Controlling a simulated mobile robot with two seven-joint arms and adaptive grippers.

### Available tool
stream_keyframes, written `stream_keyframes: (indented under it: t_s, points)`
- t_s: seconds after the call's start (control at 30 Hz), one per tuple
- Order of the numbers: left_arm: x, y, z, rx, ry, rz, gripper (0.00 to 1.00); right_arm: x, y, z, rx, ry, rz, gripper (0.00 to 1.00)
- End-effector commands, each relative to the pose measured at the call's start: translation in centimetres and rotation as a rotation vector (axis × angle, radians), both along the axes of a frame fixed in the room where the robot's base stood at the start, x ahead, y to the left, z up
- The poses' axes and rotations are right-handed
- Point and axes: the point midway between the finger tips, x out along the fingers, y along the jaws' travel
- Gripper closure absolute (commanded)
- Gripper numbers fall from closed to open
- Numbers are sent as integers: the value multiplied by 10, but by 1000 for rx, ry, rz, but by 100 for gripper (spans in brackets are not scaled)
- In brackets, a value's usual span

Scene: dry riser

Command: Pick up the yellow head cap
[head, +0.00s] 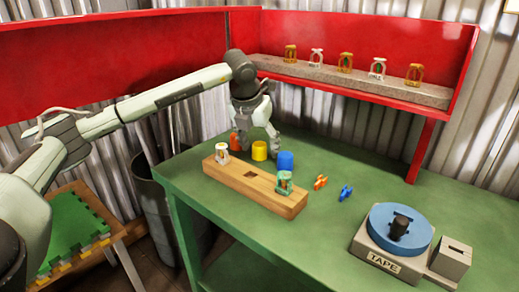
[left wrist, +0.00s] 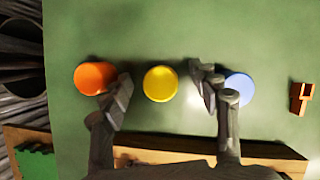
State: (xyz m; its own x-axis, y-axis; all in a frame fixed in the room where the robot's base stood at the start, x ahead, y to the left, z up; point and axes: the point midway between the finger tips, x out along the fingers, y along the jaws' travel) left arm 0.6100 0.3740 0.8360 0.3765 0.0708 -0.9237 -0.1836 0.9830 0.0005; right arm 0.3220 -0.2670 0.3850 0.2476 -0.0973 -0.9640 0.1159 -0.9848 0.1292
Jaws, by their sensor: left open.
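The yellow head cap (head: 259,151) stands on the green table (head: 345,222), between an orange cap (head: 235,141) and a blue cap (head: 285,161). In the left wrist view the yellow cap (left wrist: 160,84) lies between the spread fingers of my left gripper (left wrist: 162,92). The orange cap (left wrist: 95,78) is just outside one finger and the blue cap (left wrist: 238,88) is partly behind the other. In the head view my left gripper (head: 256,138) is open above the caps, pointing down. I cannot tell its exact height over them. My right gripper is not in view.
A wooden block (head: 250,185) with small sprinkler-like pieces is in front of the caps. Small orange (head: 320,182) and blue (head: 345,193) pieces lie to the right. A tape dispenser (head: 396,235) stands front right. A red shelf (head: 385,92) rises behind.

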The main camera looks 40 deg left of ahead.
Motion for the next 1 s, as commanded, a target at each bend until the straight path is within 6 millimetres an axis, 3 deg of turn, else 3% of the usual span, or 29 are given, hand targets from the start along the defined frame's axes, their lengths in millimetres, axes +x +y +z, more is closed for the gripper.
stream_keyframes:
  t_s: [0.1,0.4,0.77,1.0]
  points:
    - [0,0,0,0,0,0,41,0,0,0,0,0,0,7]
    - [0,0,0,-1,0,-1,76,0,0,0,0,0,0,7]
    - [0,-1,1,-1,0,0,76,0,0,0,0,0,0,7]
    - [1,-1,21,-1,-3,-1,76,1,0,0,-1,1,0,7]
